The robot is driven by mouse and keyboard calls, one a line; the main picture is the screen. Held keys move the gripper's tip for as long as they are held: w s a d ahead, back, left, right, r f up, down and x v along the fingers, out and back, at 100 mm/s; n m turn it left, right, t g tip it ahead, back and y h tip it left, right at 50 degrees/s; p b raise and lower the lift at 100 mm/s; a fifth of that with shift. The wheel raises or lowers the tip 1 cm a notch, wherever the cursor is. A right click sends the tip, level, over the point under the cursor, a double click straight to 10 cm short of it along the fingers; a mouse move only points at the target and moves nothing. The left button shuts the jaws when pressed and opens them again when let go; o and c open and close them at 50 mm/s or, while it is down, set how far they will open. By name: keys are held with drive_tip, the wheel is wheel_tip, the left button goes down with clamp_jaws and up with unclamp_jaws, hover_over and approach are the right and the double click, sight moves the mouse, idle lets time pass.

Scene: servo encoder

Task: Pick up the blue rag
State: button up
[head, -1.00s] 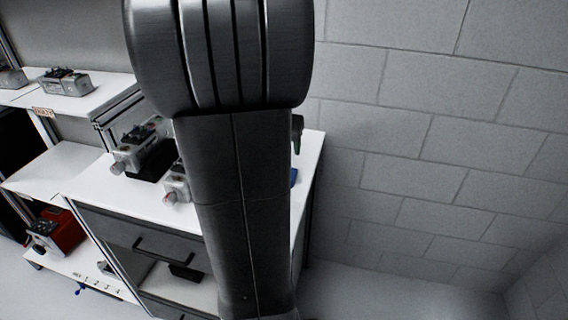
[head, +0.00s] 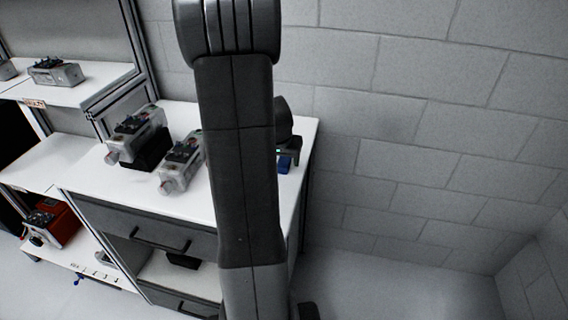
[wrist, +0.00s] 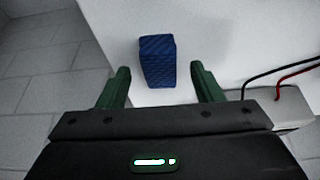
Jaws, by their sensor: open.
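The blue rag (wrist: 158,62) is a small folded block with a woven texture on the white worktop (wrist: 215,30). In the wrist view it lies ahead of my gripper (wrist: 160,82), roughly between the lines of its two green fingers. In the head view my arm hides much of the scene. A bit of the blue rag (head: 285,167) shows at the right side of the worktop, just below my gripper (head: 290,150).
Two grey servo units, one at the back (head: 138,138) and one nearer (head: 182,165), stand left of my arm. In the wrist view a grey box with black and red cables (wrist: 285,105) sits right of my gripper. A block wall (head: 420,120) stands to the right.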

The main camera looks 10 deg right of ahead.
drive_tip(key=shift+w+f, duration=0.15)
drive_tip(key=shift+f, duration=0.2)
drive_tip(key=c, duration=1.1)
